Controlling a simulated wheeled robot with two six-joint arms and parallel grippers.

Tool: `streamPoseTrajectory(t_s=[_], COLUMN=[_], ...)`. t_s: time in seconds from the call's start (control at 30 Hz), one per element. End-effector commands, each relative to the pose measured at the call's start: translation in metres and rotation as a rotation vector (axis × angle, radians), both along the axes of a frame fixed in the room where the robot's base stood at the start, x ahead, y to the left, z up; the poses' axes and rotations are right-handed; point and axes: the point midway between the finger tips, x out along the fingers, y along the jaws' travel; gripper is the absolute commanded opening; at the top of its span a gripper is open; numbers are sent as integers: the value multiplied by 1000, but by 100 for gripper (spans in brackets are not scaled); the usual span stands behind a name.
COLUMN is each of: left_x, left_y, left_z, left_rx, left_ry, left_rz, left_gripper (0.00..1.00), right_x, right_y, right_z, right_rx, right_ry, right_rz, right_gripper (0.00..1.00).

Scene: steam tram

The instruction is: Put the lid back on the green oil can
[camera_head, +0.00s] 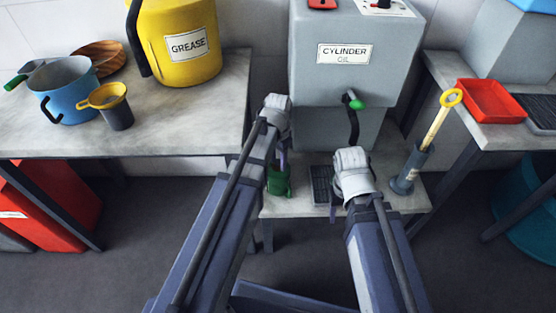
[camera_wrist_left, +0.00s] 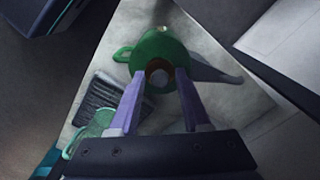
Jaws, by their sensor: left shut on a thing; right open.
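The green oil can (camera_head: 279,181) stands on the low bench in the head view, partly behind my left arm. In the left wrist view the can (camera_wrist_left: 157,46) shows from above, with a green handle and a grey spout. My left gripper (camera_head: 281,162) is just above it. In the wrist view its fingers (camera_wrist_left: 159,77) are shut on a small round piece, apparently the lid (camera_wrist_left: 158,76), over the can's top. I cannot tell whether the lid touches the can. My right gripper (camera_head: 333,207) is open beside the drip tray, largely hidden by its wrist.
A dark slatted drip tray (camera_head: 320,186) lies right of the can. The cylinder oil tank (camera_head: 330,75) with its tap (camera_head: 352,115) stands behind. A grey holder (camera_head: 407,170) with a yellow-handled tool stands at the bench's right. A pale green object (camera_wrist_left: 93,130) shows in the wrist view.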

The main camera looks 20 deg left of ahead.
Motion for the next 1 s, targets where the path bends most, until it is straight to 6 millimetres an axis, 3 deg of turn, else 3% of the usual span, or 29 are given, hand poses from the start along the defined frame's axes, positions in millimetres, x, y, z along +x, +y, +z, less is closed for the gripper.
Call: streamPoseTrajectory(t_s=[0.77,0.8,1.0], left_x=[0,0,0], left_y=[0,0,0], left_z=[-4,-4,-4], left_rx=[0,0,0], left_ry=[0,0,0], left_rz=[0,0,0], left_gripper=[0,49,71], right_x=[0,0,0], right_y=[0,0,0], right_z=[-4,-4,-4], right_rx=[0,0,0], right_ry=[0,0,0], right_rz=[0,0,0], right_gripper=[57,57,57])
